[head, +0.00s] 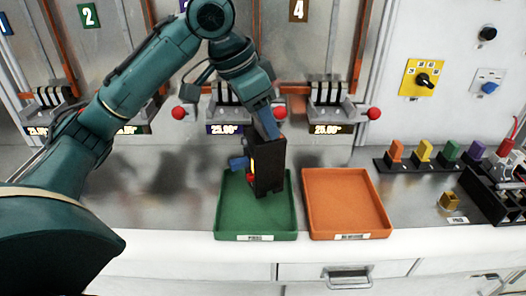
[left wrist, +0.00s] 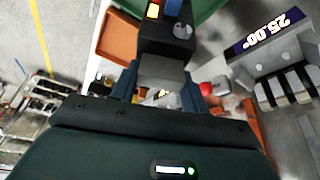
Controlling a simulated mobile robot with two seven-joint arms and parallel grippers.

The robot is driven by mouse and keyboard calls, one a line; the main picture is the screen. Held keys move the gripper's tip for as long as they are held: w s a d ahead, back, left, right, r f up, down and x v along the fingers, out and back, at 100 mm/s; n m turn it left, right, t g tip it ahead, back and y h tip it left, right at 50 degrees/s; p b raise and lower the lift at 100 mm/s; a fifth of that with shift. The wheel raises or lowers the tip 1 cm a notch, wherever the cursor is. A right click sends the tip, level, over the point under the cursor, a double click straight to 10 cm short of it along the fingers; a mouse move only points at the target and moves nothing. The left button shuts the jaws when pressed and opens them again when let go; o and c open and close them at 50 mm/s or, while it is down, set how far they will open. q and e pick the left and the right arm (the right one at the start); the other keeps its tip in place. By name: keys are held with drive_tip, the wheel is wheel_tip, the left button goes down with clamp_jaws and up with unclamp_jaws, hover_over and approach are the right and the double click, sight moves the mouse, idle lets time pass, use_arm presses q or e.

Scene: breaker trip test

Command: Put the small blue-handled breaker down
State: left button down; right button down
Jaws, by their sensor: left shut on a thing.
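The small breaker (head: 270,170) is a dark upright block with a blue handle (head: 238,163) on its left side and a small red part low on it. My left gripper (head: 268,128) is shut on its top end from above. The breaker is over the green tray (head: 228,224), its lower end inside the tray's outline; I cannot tell whether it touches the tray floor. In the left wrist view the breaker (left wrist: 165,40) sits between the fingers of my left gripper (left wrist: 160,84), and its blue handle (left wrist: 174,9) shows at the top. My right gripper is not in view.
An orange tray (head: 345,200) stands empty to the right of the green one. Behind are bays with red knobs (head: 374,113) and displays. Coloured blocks on a black rack (head: 424,164) and a loose brass-coloured piece (head: 449,201) are at right. The metal bench left of the green tray is clear.

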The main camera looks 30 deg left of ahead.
use_arm(q)
drive_tip(key=shift+f, duration=0.65)
wheel_tip(320, 180, down, 4)
drive_tip(key=shift+r+b, duration=0.2)
drive_tip(key=shift+b, duration=0.1)
drive_tip(key=shift+w, duration=0.1)
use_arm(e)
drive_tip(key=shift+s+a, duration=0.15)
use_arm(q)
drive_tip(key=c, duration=0.7)
unclamp_jaws()
drive_tip(key=shift+f, duration=0.1)
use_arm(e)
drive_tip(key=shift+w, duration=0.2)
use_arm(q)
drive_tip(key=p, duration=0.1)
approach(259, 132)
drive_tip(key=shift+w, duration=0.15)
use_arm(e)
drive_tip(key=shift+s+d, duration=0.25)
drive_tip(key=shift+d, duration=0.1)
